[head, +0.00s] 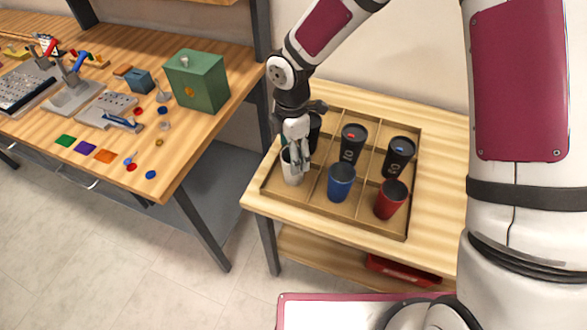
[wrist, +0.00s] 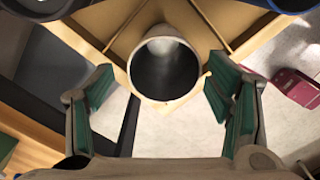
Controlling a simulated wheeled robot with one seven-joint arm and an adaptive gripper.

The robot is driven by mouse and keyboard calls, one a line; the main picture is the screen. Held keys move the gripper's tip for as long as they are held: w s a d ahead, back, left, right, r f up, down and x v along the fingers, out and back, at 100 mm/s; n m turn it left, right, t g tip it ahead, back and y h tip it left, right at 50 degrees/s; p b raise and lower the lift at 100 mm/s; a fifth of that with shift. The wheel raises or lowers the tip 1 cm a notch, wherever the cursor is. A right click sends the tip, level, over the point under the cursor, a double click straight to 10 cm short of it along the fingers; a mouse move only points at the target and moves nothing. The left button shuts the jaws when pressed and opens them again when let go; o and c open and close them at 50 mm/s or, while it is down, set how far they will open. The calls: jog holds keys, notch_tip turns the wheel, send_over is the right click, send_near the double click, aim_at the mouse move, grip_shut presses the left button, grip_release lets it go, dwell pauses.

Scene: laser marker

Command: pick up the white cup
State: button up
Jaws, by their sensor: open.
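The white cup (head: 292,167) stands upright in the front left compartment of a divided wooden tray (head: 376,228). My gripper (head: 296,150) is right above and beside the cup in the head view and partly covers it. In the wrist view the cup (wrist: 166,62) shows its open round mouth and grey inside, just beyond the space between the fingers. My gripper (wrist: 166,105) is open, with a green-padded finger on either side and nothing between the pads. Whether a finger touches the cup I cannot tell.
A blue cup (head: 341,182) and a red cup (head: 390,198) stand in the front row. Black lidded cups (head: 352,143) (head: 398,156) stand behind, one more partly hidden by my gripper. A workbench (head: 175,165) with a green box (head: 197,80) is at left.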

jog(key=f, duration=0.4)
jog(key=shift+d+f+p, duration=0.25)
jog(key=shift+f+p, duration=0.05)
jog(key=shift+f, duration=0.1)
jog(key=c, duration=0.8)
